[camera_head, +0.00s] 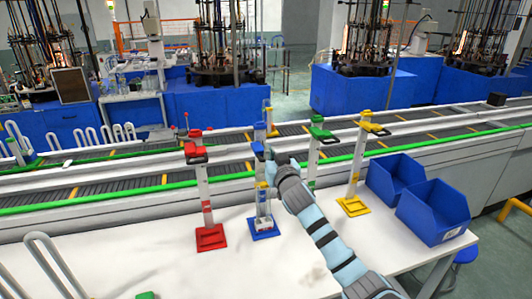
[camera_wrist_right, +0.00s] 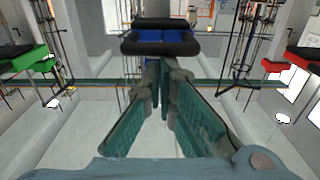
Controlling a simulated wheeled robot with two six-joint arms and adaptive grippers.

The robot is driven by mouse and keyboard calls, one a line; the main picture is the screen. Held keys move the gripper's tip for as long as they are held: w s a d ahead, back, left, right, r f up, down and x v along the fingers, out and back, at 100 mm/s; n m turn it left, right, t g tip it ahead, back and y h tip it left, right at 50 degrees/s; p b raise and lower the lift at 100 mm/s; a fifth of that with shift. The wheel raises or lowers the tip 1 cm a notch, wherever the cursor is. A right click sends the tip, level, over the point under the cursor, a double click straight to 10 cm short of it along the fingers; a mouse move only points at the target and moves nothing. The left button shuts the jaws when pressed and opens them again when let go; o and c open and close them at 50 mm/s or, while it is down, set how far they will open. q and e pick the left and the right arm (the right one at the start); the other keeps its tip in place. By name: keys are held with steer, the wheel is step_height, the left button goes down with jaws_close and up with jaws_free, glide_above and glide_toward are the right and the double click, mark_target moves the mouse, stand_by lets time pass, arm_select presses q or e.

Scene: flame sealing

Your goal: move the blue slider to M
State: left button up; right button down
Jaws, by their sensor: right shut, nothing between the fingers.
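The blue stand has a blue base plate (camera_head: 263,230) and an upright post. Its blue slider (camera_head: 258,149) is high on the post, partly hidden by my right gripper (camera_head: 272,157). In the right wrist view, a blue block with black bars, the slider (camera_wrist_right: 160,36), lies straight ahead of my right gripper (camera_wrist_right: 162,66). The fingers are shut and empty, with their tips close to the lower black bar. I cannot tell whether they touch it. No M mark is readable. My left gripper is out of view.
A red stand (camera_head: 211,238) is left of the blue one. A green stand (camera_head: 315,150) and a yellow stand (camera_head: 353,207) are to the right. Two blue bins (camera_head: 433,212) sit at the table's right side.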

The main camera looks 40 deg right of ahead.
steer(key=shift+f+b, duration=2.15)
steer(key=shift+f, duration=0.7)
steer(key=r+p+v, duration=0.1)
steer(key=p+v, duration=0.2)
steer(key=v, duration=0.7)
steer(key=shift+r+p, duration=0.35)
steer(key=shift+r, duration=0.05)
